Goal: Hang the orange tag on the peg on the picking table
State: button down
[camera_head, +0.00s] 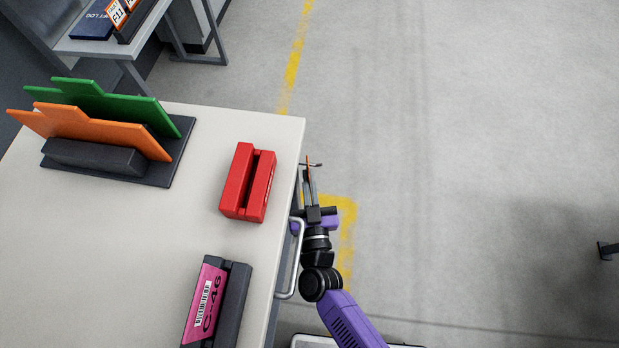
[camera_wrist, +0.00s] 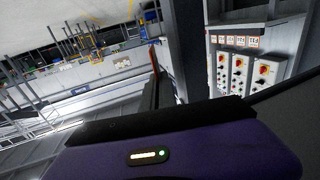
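My gripper (camera_head: 311,180) is just off the right edge of the picking table (camera_head: 120,250), pointing away from my body. A thin orange piece, which looks like the orange tag seen edge-on (camera_head: 308,167), stands at its fingertips, and the fingers appear shut on it. A thin orange-brown edge also shows in the wrist view (camera_wrist: 155,86). A small dark bar (camera_head: 317,164) lies by the fingertips; I cannot tell whether it is the peg or part of the gripper. No peg is clearly visible elsewhere.
On the table are a dark rack (camera_head: 165,165) with green and orange boards, a red block (camera_head: 240,185) and a black holder with a pink label (camera_head: 208,300). A metal handle (camera_head: 291,260) runs along the table's side near my arm.

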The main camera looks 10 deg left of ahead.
dwell(0.3)
jog(key=c, duration=1.6)
grip_release()
jog(key=shift+s, duration=0.1)
jog(key=v, duration=0.7)
jog(key=shift+s+p, duration=0.3)
jog(key=shift+p, duration=0.05)
jog(key=shift+s+d, duration=0.1)
jog(key=shift+d, duration=0.1)
jog(key=s+d+r+m+h+p, duration=0.1)
jog(key=s+d+r, duration=0.3)
jog(key=s+d, duration=0.15)
jog(key=s+d+r, duration=0.4)
jog(key=s+d, duration=0.1)
jog(key=d, duration=0.2)
jog(key=s+d+r+g+h, duration=0.1)
jog(key=s+d+r, duration=0.4)
jog(key=r, duration=0.2)
jog(key=s+d+r+m+g+h+p, duration=0.1)
jog(key=s+d+r+h, duration=0.1)
jog(key=s+d+r, duration=0.2)
notch_tip(320, 180, up, 5)
jog(key=shift+s+d+f+m+g, duration=0.2)
jog(key=shift+s+d+m+g, duration=0.15)
jog(key=shift+s, duration=0.9)
